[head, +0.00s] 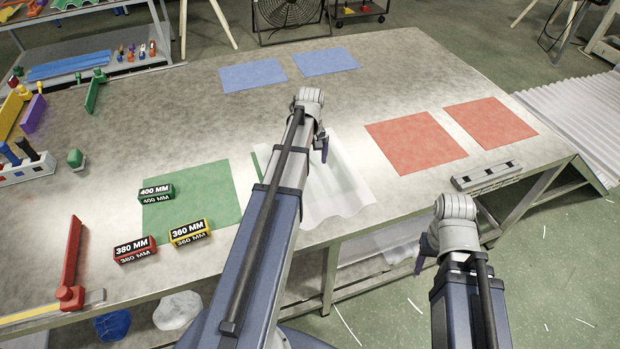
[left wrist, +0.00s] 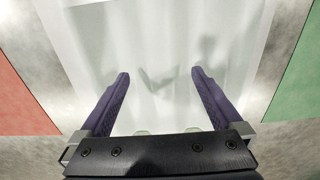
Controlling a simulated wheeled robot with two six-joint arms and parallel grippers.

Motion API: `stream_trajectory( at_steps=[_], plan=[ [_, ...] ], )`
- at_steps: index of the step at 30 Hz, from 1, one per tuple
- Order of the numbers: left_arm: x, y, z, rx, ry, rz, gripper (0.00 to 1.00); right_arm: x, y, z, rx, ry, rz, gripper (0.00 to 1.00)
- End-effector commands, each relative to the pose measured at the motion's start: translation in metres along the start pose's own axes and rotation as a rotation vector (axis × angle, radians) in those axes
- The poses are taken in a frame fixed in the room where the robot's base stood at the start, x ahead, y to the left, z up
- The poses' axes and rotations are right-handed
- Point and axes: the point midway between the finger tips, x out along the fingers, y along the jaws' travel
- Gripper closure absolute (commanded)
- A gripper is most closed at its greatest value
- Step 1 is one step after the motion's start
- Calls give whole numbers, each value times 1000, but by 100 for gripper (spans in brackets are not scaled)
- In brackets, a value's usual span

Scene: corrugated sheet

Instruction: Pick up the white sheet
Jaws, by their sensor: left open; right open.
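The white sheet (head: 338,192) is a translucent, wavy corrugated piece. It lies on the metal table near the front edge, between the green mat and the red mats. My left arm crosses in front of its left part in the head view. My left gripper (head: 322,146) is above the sheet's far part, pointing down. In the left wrist view the gripper (left wrist: 158,80) is open and empty, with the pale sheet (left wrist: 150,35) behind and between its purple fingers. My right gripper (head: 426,254) hangs off the table's front edge, right of the sheet, and holds nothing visible.
A green mat (head: 215,190) carries several labelled blocks, including a yellow 360 MM block (head: 190,233). Two red mats (head: 415,142) lie right of the sheet, and two blue mats (head: 253,75) lie farther back. A grey slotted bar (head: 487,177) sits near the front right edge. The table's middle is clear.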

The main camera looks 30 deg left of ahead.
Motion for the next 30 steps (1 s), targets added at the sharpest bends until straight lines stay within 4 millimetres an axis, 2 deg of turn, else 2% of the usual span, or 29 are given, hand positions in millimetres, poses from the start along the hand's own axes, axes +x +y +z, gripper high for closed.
stream_trajectory(
  at_steps=[8, 19, 28, 30],
  plan=[
    [8, 0, 1, 1, 0, 0, 0, 8, -1, 0, 0, 0, 0, 46],
    [51, -2, 3, 1, 0, 0, 0, 50, -5, -3, 0, 0, 0, 46],
    [52, -2, 2, 1, 0, 0, 0, 51, -5, -3, 0, 0, 0, 46],
    [52, -1, 2, 1, 0, 0, 6, 51, -5, -3, 0, 0, 0, 46]
  ],
)
